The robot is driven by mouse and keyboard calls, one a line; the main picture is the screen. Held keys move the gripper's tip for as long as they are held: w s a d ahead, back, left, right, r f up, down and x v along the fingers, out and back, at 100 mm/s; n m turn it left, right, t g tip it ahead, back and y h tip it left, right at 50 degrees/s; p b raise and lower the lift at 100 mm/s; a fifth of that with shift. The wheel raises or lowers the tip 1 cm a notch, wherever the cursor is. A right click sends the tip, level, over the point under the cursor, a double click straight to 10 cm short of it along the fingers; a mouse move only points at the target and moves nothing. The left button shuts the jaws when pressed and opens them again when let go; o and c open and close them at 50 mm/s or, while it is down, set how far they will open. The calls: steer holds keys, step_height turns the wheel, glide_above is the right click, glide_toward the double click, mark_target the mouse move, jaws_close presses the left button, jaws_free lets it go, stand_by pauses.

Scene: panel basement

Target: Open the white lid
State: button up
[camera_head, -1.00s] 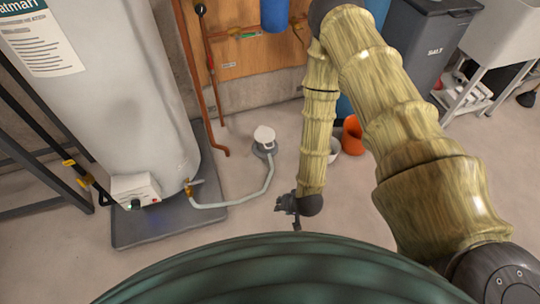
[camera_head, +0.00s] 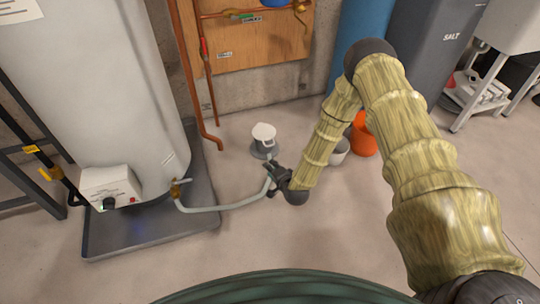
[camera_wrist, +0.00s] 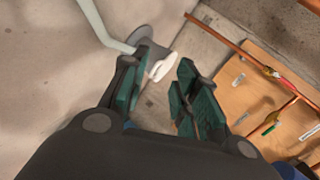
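The white lid (camera_head: 264,132) stands raised on a round grey floor fitting (camera_head: 263,150) in the head view, with a pale hose reaching the fitting. My gripper (camera_head: 271,173) is just in front of and below the fitting in the head view, over the end of the hose. In the wrist view my gripper (camera_wrist: 166,70) has its two green-padded fingers apart with nothing between them. I see no contact with the lid.
A water heater (camera_head: 95,90) stands on a grey tray (camera_head: 150,232) at left. The pale hose (camera_head: 225,206) runs from its valve. Copper pipes (camera_head: 190,80) and a wooden panel (camera_head: 250,45) are behind. A white bucket (camera_head: 339,151) and an orange bucket (camera_head: 363,140) stand right.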

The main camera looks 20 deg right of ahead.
steer(key=w+d+f+m+t+h+b, duration=0.1)
steer(key=w+d+f+m+t+b, duration=0.15)
steer(key=w+d+f+b, duration=0.4)
steer(key=m+b, duration=0.1)
steer(key=b, duration=0.5)
glide_toward(265, 134)
steer(key=f, duration=0.1)
steer(key=w+f, duration=0.1)
steer(key=f, duration=0.1)
steer(key=shift+w, duration=0.65)
steer(key=shift+c, duration=0.3)
jaws_close()
